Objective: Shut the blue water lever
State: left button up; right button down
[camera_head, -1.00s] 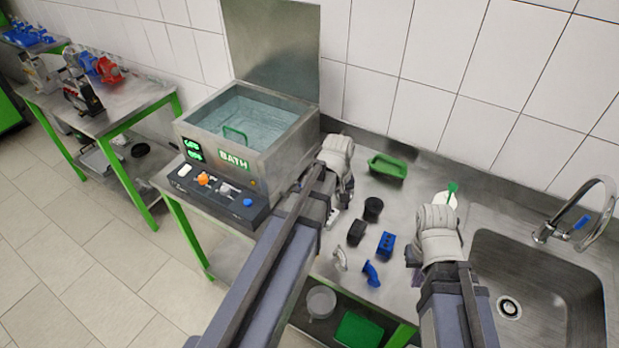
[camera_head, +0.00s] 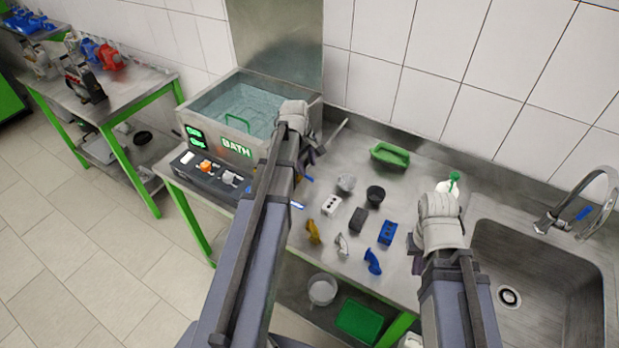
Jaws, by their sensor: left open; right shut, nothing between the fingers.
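The tap (camera_head: 583,202) stands behind the sink at the far right of the head view, and a small blue lever (camera_head: 583,213) sits on its side. My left gripper (camera_head: 322,155) is open and empty, beside the right front corner of the water bath, far from the tap. My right gripper (camera_head: 415,258) is over the bench just left of the sink, apart from the tap; it is shut and its fingertips are mostly hidden. The blue knob seen earlier on the bath's control panel (camera_head: 207,170) is hidden behind my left arm.
The water bath (camera_head: 237,147) stands at the bench's left end. Several small parts, including a blue block (camera_head: 388,233) and a blue elbow (camera_head: 373,262), lie between my arms. A green tray (camera_head: 390,155) and a white bottle (camera_head: 449,188) stand behind. The sink (camera_head: 535,255) is empty.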

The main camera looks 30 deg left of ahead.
aim_at(310, 178)
pick_arm(q)
jog(key=f+b, duration=0.2)
jog(key=w+f+b, duration=0.1)
jog(key=f+b, duration=0.1)
jog(key=f, duration=0.1)
jog(key=shift+d+f+b, duration=0.15)
jog(key=shift+f+b, duration=0.15)
jog(key=shift+b, duration=0.05)
grip_shut()
dwell(1.2)
